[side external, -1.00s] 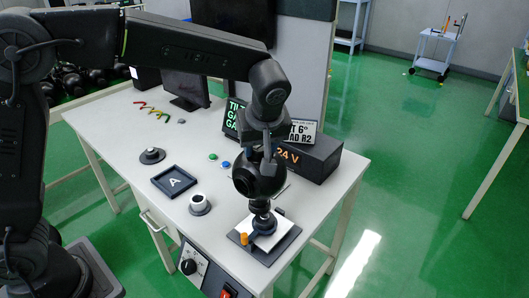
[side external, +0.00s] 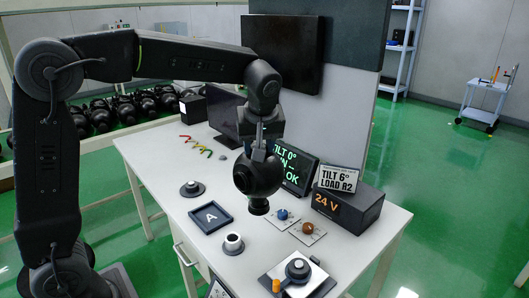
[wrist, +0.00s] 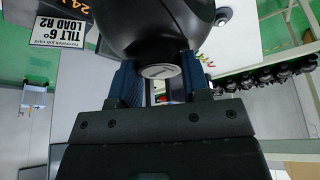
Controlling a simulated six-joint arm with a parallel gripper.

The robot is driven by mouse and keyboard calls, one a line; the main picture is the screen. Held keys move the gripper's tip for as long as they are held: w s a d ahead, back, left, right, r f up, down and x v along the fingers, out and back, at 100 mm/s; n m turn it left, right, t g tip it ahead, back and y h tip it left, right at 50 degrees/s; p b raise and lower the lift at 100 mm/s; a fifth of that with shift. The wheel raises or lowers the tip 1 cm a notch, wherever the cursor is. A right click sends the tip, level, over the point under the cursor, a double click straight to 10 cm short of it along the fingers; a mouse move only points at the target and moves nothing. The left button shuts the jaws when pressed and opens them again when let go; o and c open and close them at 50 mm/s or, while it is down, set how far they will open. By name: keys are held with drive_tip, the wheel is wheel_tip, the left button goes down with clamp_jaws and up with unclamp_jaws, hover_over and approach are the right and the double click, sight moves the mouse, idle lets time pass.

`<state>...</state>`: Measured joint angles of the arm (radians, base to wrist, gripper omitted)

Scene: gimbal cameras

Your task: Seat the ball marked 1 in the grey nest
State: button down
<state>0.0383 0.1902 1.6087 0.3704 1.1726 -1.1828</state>
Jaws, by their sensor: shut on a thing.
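My gripper (side external: 263,148) is shut on a dark ball (side external: 257,175) and holds it in the air above the table. A short black stub hangs below the ball. In the wrist view the ball (wrist: 155,25) fills the top, between the blue fingers of my gripper (wrist: 160,85). A pale disc on the ball faces the camera; I cannot read its mark surely. Round seats stand below: a dark one (side external: 192,189) at left, a white-topped one on a grey base (side external: 233,243) at front, and a dark-ringed one (side external: 298,269) on a plate. Which is the grey nest I cannot tell.
A tray marked A (side external: 211,218) lies left of the ball. Blue (side external: 283,214) and orange (side external: 308,228) knobs sit on cards. An orange peg (side external: 276,286) stands by the plate.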

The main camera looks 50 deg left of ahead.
drive_tip(key=a+f+n+g, duration=0.1)
drive_tip(key=a+f+n, duration=0.1)
drive_tip(key=a, duration=1.8)
drive_tip(key=a+f+n, duration=0.3)
drive_tip(key=a, duration=1.7)
drive_tip(key=shift+s+a+f+g+y, duration=0.15)
drive_tip(key=shift+s+f+g+y, duration=0.05)
drive_tip(key=shift+g+y, duration=0.2)
drive_tip(key=shift+f, duration=0.1)
drive_tip(key=shift+f, duration=3.9)
drive_tip(key=c, duration=0.9)
unclamp_jaws()
drive_tip(key=o, duration=0.4)
drive_tip(key=shift+f, duration=0.1)
